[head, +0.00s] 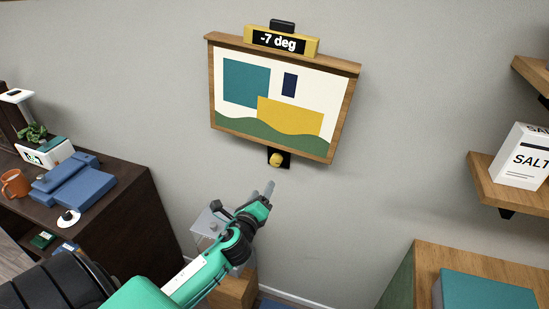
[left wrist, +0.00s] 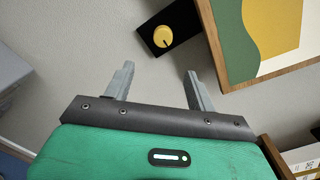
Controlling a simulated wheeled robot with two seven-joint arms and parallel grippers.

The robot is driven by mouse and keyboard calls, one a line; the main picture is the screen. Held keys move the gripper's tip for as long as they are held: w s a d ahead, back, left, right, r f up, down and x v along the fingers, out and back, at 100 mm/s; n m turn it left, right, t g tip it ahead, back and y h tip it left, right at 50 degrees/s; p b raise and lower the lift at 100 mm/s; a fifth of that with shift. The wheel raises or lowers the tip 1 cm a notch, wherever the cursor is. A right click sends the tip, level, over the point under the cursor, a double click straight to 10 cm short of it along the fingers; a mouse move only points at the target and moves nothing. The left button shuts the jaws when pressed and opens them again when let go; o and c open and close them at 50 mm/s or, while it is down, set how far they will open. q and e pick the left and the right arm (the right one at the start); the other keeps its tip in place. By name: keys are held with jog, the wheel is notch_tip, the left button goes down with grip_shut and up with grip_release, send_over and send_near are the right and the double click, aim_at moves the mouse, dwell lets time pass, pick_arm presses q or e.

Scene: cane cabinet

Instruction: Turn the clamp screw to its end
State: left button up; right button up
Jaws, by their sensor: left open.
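The clamp screw shows as a round yellow knob (head: 276,159) on a black plate (head: 286,160) below the bottom edge of a wood-framed picture (head: 281,97) on the wall. In the left wrist view the knob (left wrist: 162,37) has a dark pointer line on its face. The framed picture is tilted, its right side lower. A yellow level (head: 282,41) on top of it reads "-7 deg". My left gripper (head: 264,190) is open and empty, a little below the knob and apart from it. In the left wrist view its two fingers (left wrist: 159,72) stand apart, short of the knob. My right gripper is not in view.
Wooden shelves (head: 510,190) with a salt box (head: 523,156) are at right. A wooden-topped cabinet (head: 425,262) is at lower right. The wall around the knob is clear.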

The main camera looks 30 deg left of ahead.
aim_at(275, 164)
pick_arm(q)
jog(key=w+a+m+p, duration=0.1)
jog(key=w, duration=0.3)
jog(key=w+a+m+p, duration=0.1)
jog(key=w, duration=0.3)
jog(key=w+a+m+p, duration=0.1)
jog(key=w+m, duration=0.1)
jog(key=w, duration=0.3)
jog(key=shift+a+r+p, duration=0.15)
jog(key=shift+a+p, duration=0.15)
jog(key=shift+a, duration=0.05)
jog(key=shift+c, duration=0.3)
jog(key=c, duration=0.9)
